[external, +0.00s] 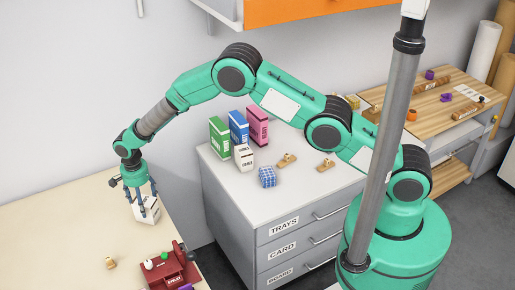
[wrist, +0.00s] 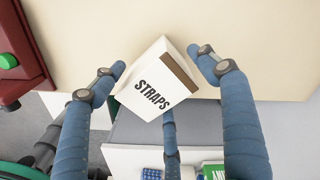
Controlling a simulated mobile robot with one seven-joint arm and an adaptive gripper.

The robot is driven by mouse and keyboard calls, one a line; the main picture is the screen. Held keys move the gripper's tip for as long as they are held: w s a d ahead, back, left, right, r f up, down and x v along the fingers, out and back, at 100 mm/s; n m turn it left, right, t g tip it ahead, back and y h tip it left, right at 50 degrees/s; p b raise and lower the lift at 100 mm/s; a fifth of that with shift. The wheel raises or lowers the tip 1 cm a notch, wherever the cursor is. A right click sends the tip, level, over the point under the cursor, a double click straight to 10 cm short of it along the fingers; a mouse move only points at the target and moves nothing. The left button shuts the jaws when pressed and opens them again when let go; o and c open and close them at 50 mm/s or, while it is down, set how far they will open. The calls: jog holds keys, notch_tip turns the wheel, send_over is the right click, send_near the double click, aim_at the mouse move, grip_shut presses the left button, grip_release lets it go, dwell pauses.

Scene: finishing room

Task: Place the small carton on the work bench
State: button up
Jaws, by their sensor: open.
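The small white carton (wrist: 155,85), lettered STRAPS with a brown strip along one edge, sits between my gripper's fingers (wrist: 162,62) in the wrist view. In the external view the carton (external: 150,210) is at the right edge of the cream work bench (external: 60,225), appearing upright on its top; its underside contact is hidden. My gripper (external: 143,198) points down around the carton with its blue fingers spread. In the wrist view the right finger stands a little apart from the carton. The left finger is close to it, and I cannot tell whether they touch.
A red box with buttons (external: 173,272) and a small tan block (external: 110,263) are on the bench. The grey drawer cabinet (external: 232,205) holds another white carton (external: 243,158), coloured boxes (external: 238,127) and a blue checked cube (external: 267,177). The bench's left part is clear.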

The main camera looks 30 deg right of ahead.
notch_tip(320, 180, up, 9)
jog(key=shift+r, duration=0.2)
dwell(0.3)
dwell(0.5)
